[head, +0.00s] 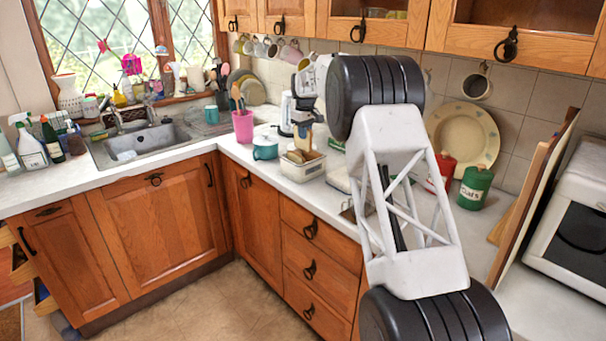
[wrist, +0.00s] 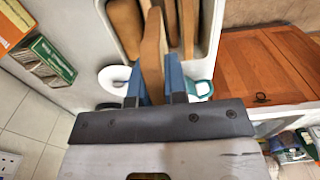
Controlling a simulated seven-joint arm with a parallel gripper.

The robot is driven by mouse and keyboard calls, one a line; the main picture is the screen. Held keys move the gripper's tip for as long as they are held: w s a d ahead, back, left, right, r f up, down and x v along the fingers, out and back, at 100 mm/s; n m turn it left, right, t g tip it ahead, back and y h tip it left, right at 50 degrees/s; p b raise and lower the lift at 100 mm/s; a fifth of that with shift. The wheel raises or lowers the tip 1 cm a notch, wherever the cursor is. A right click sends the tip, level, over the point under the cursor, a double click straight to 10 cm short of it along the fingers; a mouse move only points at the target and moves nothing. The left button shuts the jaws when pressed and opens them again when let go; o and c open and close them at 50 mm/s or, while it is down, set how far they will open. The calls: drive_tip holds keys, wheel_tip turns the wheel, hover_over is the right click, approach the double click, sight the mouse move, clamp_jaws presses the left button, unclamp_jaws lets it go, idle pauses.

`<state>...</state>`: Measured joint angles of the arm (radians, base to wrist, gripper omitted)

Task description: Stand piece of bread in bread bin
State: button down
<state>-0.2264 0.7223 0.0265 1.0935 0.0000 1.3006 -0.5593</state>
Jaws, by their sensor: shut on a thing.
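The bread bin (head: 303,169) is a pale open box on the worktop, with several brown pieces in it. In the wrist view, its pale rim (wrist: 209,30) surrounds brown pieces, one at the left (wrist: 125,25) and others at the right. My gripper (head: 304,132) is right above the bin, pointing down. In the wrist view, my gripper's blue fingers (wrist: 154,82) are shut on a flat tan piece of bread (wrist: 153,55). The bread is seen edge-on and reaches toward the bin's opening. I cannot tell whether its lower end touches anything in the bin.
A teal mug (head: 265,149) and a pink utensil pot (head: 242,126) stand left of the bin. A green tin (head: 475,188) and a red tin (head: 441,172) stand to the right. The sink (head: 150,141) is further left. The front strip of worktop is clear.

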sight(305, 147)
idle(0.3)
drive_tip(key=shift+f, duration=3.1)
drive_tip(key=shift+f, duration=1.85)
drive_tip(key=shift+f, duration=0.15)
drive_tip(key=c, duration=1.4)
unclamp_jaws()
drive_tip(key=shift+r, duration=6.15)
